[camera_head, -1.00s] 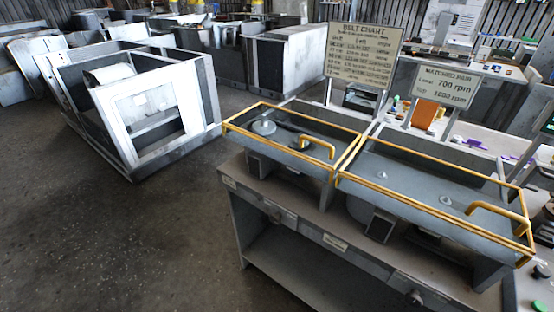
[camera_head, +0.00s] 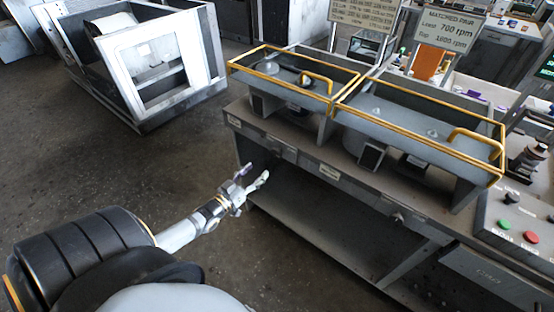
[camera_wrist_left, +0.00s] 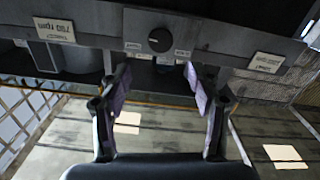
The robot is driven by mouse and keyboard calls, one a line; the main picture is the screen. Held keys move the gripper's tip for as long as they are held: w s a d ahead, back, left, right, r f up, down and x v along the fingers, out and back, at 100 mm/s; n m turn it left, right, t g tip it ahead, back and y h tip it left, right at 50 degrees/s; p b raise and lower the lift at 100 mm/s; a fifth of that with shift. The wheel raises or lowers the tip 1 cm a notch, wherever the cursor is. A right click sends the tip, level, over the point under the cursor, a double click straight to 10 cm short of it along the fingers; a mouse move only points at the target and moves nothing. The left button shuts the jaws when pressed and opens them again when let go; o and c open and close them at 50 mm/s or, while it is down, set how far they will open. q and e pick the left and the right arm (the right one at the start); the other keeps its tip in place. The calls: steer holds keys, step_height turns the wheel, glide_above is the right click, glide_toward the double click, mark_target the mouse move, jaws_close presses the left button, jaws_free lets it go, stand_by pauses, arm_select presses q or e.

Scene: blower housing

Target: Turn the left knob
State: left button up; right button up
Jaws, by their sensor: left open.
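In the left wrist view, which is upside down, a round black knob (camera_wrist_left: 159,40) sits on the front panel of the bench, with small white labels beside it. My left gripper (camera_wrist_left: 158,72) is open and empty; the knob appears past its fingertips, roughly centred between them and apart from them. In the head view my left gripper (camera_head: 254,176) is in front of the bench's left end, below the panel edge. The left knob is too small to make out surely there. Another knob (camera_head: 398,217) shows further right on the panel. My right gripper is not in view.
Yellow-framed guards (camera_head: 300,84) with handles cover the bench top. A control box (camera_head: 520,215) with green and red buttons stands at the right. A sign (camera_head: 447,28) reads matched pair. A pale metal housing (camera_head: 140,65) stands back left. The floor left of the bench is clear.

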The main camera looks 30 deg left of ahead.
mark_target(275, 154)
arm_select(q)
steer(key=w+b, duration=0.1)
steer(key=w, duration=0.2)
steer(key=w+b, duration=0.1)
steer(key=w, duration=0.2)
steer(key=w+b, duration=0.1)
steer(key=w, duration=0.2)
steer(key=shift+w+d+f, duration=0.1)
steer(key=shift+w+d, duration=0.05)
steer(key=shift+d, duration=0.2)
steer(key=shift+w, duration=0.3)
steer(key=shift+c, duration=0.7)
steer(key=c, duration=1)
steer(key=shift+c, duration=0.2)
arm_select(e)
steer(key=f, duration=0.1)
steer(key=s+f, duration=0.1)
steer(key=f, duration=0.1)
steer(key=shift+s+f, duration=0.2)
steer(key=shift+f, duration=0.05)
arm_select(q)
steer(key=shift+m, duration=0.3)
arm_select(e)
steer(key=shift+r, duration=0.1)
